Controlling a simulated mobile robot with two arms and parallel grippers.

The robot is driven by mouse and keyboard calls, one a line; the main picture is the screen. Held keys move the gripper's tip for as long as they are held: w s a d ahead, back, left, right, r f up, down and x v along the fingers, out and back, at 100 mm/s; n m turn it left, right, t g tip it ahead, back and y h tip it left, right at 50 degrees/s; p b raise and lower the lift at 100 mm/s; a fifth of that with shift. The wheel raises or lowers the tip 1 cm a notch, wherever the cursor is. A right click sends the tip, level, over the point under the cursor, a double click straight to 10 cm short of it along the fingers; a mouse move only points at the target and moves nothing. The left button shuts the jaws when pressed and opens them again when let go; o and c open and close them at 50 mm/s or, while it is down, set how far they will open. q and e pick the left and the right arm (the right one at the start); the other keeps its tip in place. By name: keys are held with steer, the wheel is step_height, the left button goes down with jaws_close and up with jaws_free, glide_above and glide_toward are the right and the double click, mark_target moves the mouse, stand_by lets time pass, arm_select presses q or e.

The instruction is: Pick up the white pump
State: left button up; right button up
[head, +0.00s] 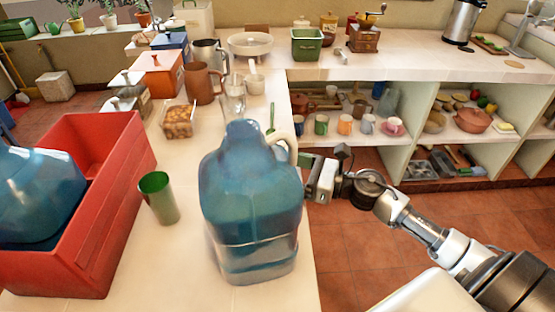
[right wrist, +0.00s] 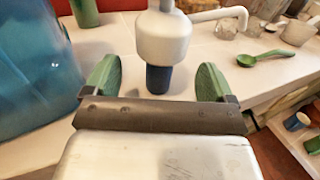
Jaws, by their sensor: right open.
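The white pump (right wrist: 162,38), with a dark blue lower end and a spout pointing right, shows in the right wrist view between and beyond the green fingertips of my right gripper (right wrist: 157,78). The gripper is open, with a gap on both sides of the pump. In the head view, my right gripper (head: 312,177) is at the right side of a big blue jug (head: 250,200), which hides most of that area. A pale curved piece (head: 285,140) shows by the jug's upper right; I cannot tell if it is the spout or a handle. My left gripper is not in view.
The jug (right wrist: 35,70) stands close left of the gripper in the right wrist view. A green cup (head: 159,197) and a red crate (head: 120,215) holding another blue jug (head: 38,195) are left. A green spoon (right wrist: 265,58) lies beyond. Shelves (head: 400,130) stand behind.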

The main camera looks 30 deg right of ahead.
steer(key=x, duration=0.2)
steer(key=p+x, duration=0.1)
steer(key=shift+w+a+r, duration=0.2)
steer(key=shift+w+a, duration=0.05)
steer(key=shift+w, duration=0.1)
steer(key=shift+w+a+f, duration=0.1)
steer(key=shift+a, duration=0.05)
steer(key=c, duration=1)
